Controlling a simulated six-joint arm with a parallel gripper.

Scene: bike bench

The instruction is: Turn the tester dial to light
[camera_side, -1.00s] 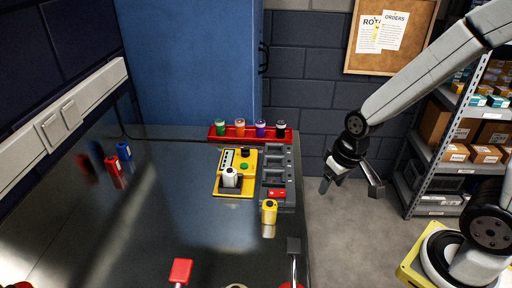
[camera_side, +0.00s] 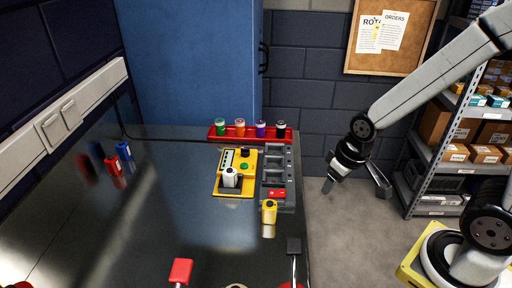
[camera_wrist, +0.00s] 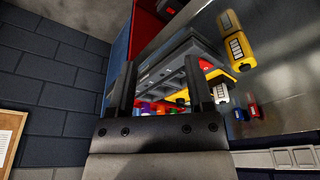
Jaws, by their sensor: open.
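The tester (camera_side: 220,189) is a yellow unit lying on the dark bench top. A small black knob (camera_side: 245,152), which looks like its dial, sits at its far edge near a green button (camera_side: 243,167). Its markings are too small to read. A white battery-like block (camera_side: 230,175) stands in a dark holder on the tester. My gripper (camera_side: 356,184) is open and empty, out over the floor to the right of the bench and well apart from the tester. In the wrist view my gripper (camera_wrist: 160,82) frames the bench, with the yellow tester (camera_wrist: 213,73) partly hidden behind a finger.
A grey slotted rack (camera_side: 277,181) with a red block stands right of the tester. A red tray (camera_side: 215,137) of several coloured jars lies behind. A yellow battery-like block (camera_side: 269,212) stands in front; red and blue ones (camera_side: 124,151) stand left. Shelving (camera_side: 424,158) is at far right.

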